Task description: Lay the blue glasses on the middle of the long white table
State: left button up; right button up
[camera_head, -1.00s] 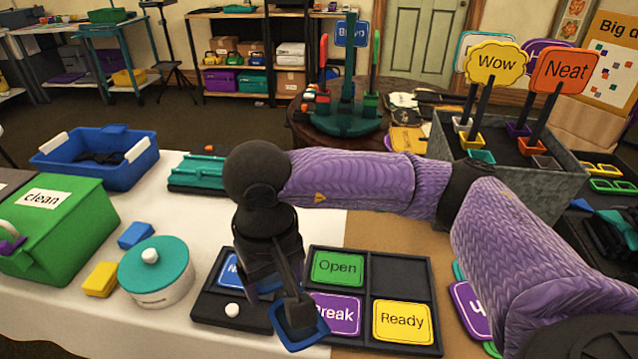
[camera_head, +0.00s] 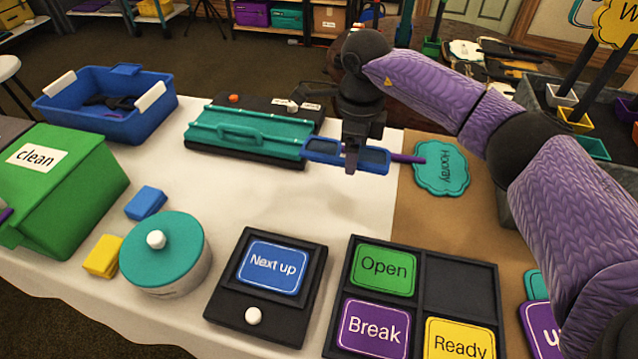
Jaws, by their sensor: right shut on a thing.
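The blue glasses (camera_head: 323,153) hang in my right gripper (camera_head: 351,165), which is shut on them near their middle. They are level with the picture's middle, near the front right corner of the teal case. I cannot tell how high above the table they are. The long white table (camera_head: 350,205) has a bare white stretch below and left of the glasses. My left gripper is not in view.
A teal case (camera_head: 240,133) lies behind the bare stretch. A teal "Hooray" sign (camera_head: 440,167) lies right of the glasses. In front are a "Next up" box (camera_head: 268,315), a card tray (camera_head: 460,290) and a round teal-lidded pot (camera_head: 165,270). A blue bin (camera_head: 110,122) stands back left.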

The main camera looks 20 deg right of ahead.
aim_at(349, 195)
notch_tip(349, 195, down, 9)
jog(key=b, duration=0.3)
jog(key=shift+f+b, duration=0.2)
jog(key=shift+b, duration=0.1)
jog(key=shift+r, duration=0.2)
jog(key=o, duration=0.8)
jog(key=shift+f, duration=0.2)
jog(key=shift+o, duration=1.4)
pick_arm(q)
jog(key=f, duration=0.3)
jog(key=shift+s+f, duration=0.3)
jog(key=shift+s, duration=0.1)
pick_arm(e)
jog(key=shift+r, duration=0.15)
notch_tip(349, 195, up, 12)
jog(key=p, duration=0.5)
jog(key=shift+f, duration=0.2)
jog(key=shift+r, duration=0.35)
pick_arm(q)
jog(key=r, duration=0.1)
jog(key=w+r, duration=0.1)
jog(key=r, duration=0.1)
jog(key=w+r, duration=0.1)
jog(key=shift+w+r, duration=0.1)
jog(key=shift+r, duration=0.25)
